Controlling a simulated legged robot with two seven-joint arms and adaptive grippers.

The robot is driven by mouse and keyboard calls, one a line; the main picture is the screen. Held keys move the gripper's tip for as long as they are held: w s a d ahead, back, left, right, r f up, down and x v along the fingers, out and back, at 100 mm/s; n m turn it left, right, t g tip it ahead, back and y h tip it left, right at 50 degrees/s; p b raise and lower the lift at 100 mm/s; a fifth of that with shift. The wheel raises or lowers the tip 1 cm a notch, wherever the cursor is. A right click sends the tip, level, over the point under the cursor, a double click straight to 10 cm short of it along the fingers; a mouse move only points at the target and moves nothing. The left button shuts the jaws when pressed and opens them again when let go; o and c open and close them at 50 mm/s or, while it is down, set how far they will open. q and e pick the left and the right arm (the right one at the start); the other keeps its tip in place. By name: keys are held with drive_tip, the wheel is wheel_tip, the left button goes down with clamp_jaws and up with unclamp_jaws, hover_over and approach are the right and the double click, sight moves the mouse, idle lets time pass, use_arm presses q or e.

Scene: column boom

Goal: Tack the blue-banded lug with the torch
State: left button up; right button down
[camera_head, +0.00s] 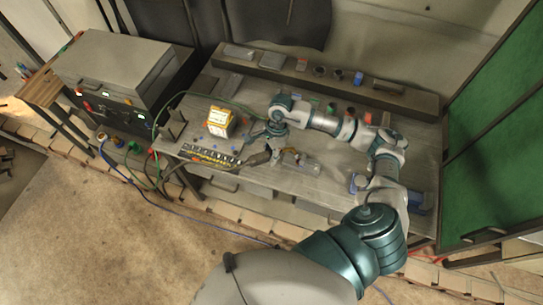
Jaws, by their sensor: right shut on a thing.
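My right gripper (274,141) reaches down over the front middle of the metal bench (345,190). It is shut on what looks like the torch (258,158), whose dark cable runs off to the left. The fingers and grip are small and partly hidden. A small grey metal workpiece (300,161) lies on the bench just right of the torch. I cannot make out a blue band on it. A small blue piece (358,77) stands on the rear shelf, but I cannot tell whether it is a lug. My left gripper is not in view.
A yellow-and-white box (219,121) stands on the bench left of the gripper, behind a dark strip with yellow marks (208,155). A grey power unit (118,80) stands at left with cables. A green screen (498,130) closes the right side.

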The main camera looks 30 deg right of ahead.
drive_tip(key=shift+w+a+r+p, duration=0.15)
drive_tip(key=shift+r+p, duration=0.35)
drive_tip(key=shift+r, duration=0.55)
drive_tip(key=shift+a+r+p, duration=0.2)
drive_tip(key=shift+r+p, duration=0.25)
drive_tip(key=shift+r, duration=0.65)
drive_tip(key=shift+w+a+r+p, duration=0.15)
drive_tip(key=shift+r+p, duration=0.35)
drive_tip(key=shift+r, duration=0.55)
